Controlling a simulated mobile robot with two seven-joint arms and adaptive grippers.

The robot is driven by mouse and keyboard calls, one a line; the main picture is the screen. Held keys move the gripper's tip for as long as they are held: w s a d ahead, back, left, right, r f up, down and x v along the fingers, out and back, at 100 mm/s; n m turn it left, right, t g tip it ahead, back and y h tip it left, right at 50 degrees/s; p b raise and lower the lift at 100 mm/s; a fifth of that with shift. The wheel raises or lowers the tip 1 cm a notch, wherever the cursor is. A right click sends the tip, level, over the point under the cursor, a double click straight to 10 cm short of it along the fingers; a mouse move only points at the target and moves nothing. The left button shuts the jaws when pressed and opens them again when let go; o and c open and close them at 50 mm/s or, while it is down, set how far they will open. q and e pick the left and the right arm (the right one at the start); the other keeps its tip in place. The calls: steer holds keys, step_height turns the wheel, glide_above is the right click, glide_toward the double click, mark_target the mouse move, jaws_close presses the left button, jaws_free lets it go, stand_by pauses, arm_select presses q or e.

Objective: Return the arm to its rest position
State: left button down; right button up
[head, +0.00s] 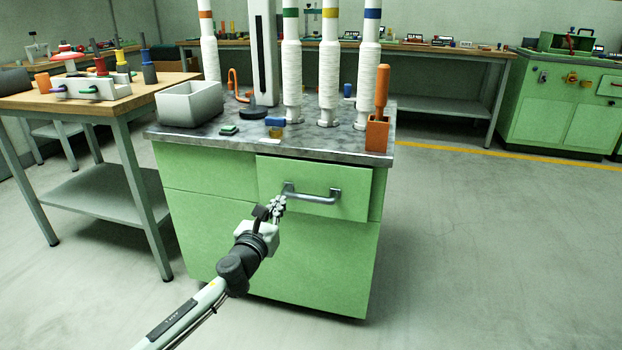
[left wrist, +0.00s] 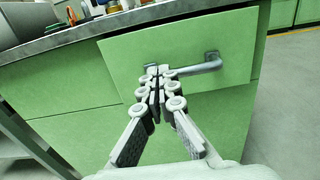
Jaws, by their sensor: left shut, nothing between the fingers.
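My left arm comes in from the lower left of the head view, reaching toward the green cabinet. My left gripper (head: 277,205) is shut and empty, in front of the drawer and close to the left end of its handle (head: 318,196). In the left wrist view the closed fingertips (left wrist: 158,72) overlap the left end of the grey handle (left wrist: 200,68); whether they touch it I cannot tell. The drawer front (head: 340,178) stands a little out from the cabinet (head: 215,200). My right gripper is not in view.
The cabinet's worktop (head: 235,143) holds a grey bin (head: 189,104), white spools and an orange holder (head: 377,133) near its right edge. A wooden-topped table (head: 150,90) stands at the left. The floor (head: 480,230) at the right is clear.

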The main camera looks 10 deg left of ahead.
arm_select(q)
steer(key=s+a+f+n+g+y+p, duration=0.15)
steer(key=s+f+n+g, duration=0.25)
steer(key=s+f+n, duration=0.6)
steer(key=s+a+f+n+g+y, duration=0.35)
steer(key=s+f+n, duration=0.5)
steer(key=n, duration=0.35)
steer(key=s+d+f+n+g+h, duration=0.1)
steer(key=s+f+n+g, duration=0.1)
steer(key=s+n, duration=0.2)
steer(key=s+d+f+n+g+h, duration=0.1)
steer(key=s+f+n+g, duration=0.2)
steer(key=s, duration=0.7)
steer(key=s+d+f+n+g+h, duration=0.1)
steer(key=s+f+n+g, duration=0.1)
steer(key=s+n, duration=0.3)
steer(key=s+f, duration=0.1)
steer(key=s, duration=0.1)
steer(key=shift+s+n, duration=0.3)
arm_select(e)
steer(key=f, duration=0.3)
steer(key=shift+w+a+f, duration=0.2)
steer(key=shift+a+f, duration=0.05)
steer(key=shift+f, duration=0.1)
arm_select(q)
steer(key=shift+g, duration=0.25)
